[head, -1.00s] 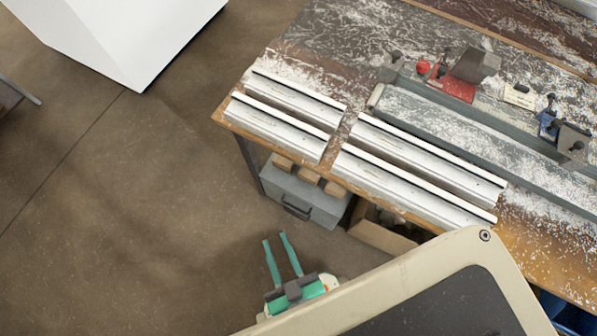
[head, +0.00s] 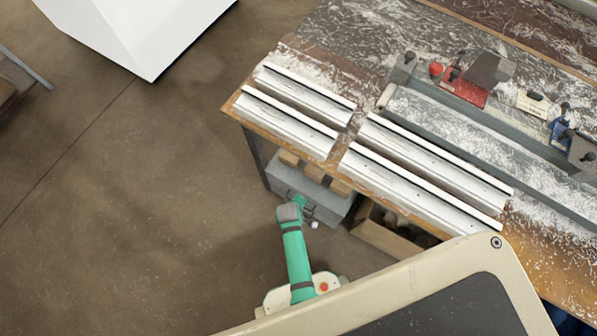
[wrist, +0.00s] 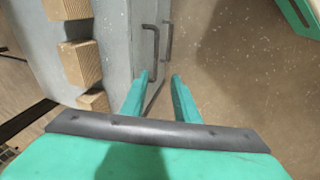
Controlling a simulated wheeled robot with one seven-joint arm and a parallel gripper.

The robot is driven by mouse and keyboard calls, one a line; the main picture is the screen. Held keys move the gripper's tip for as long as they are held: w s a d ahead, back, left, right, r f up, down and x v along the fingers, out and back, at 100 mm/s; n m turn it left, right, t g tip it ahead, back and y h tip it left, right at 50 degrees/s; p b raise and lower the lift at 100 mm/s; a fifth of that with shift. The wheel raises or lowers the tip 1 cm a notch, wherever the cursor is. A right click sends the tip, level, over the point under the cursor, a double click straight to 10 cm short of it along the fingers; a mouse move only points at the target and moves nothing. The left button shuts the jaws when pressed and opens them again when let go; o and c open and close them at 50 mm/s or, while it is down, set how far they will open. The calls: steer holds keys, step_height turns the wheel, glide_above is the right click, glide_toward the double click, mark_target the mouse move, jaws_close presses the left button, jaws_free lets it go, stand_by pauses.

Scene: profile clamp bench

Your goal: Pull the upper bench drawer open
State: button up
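A grey drawer unit (head: 335,203) stands under the near left part of the bench; it also fills the upper left of the wrist view (wrist: 118,25). In the wrist view, two dark bar handles show on its front: one closer to the unit's top (wrist: 155,38), the other just right of it (wrist: 168,42). My gripper (wrist: 160,77) is open and empty. Its two green fingers point toward the handles, their tips apart and just short of them in the picture; contact cannot be told. In the head view, my gripper (head: 300,201) is at the unit's front and partly hides it.
Wooden blocks (head: 313,172) lie on top of the unit. A cardboard box (head: 385,237) stands to its right under the bench (head: 262,74). Metal profiles (head: 290,123) and clamps lie on the bench. The floor (head: 130,220) left of the unit is clear.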

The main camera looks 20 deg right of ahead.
steer(key=shift+n+g, duration=0.5)
steer(key=shift+g, duration=0.4)
steer(key=shift+w+d+f, duration=0.55)
steer(key=shift+w+f, duration=0.1)
steer(key=shift+f, duration=1.3)
steer(key=shift+w+d+f, duration=0.5)
steer(key=shift+w+f, duration=0.2)
steer(key=shift+f, duration=1.2)
steer(key=shift+w+d+f, duration=0.55)
steer(key=shift+w+f, duration=0.1)
steer(key=shift+f, duration=1.3)
jaws_close()
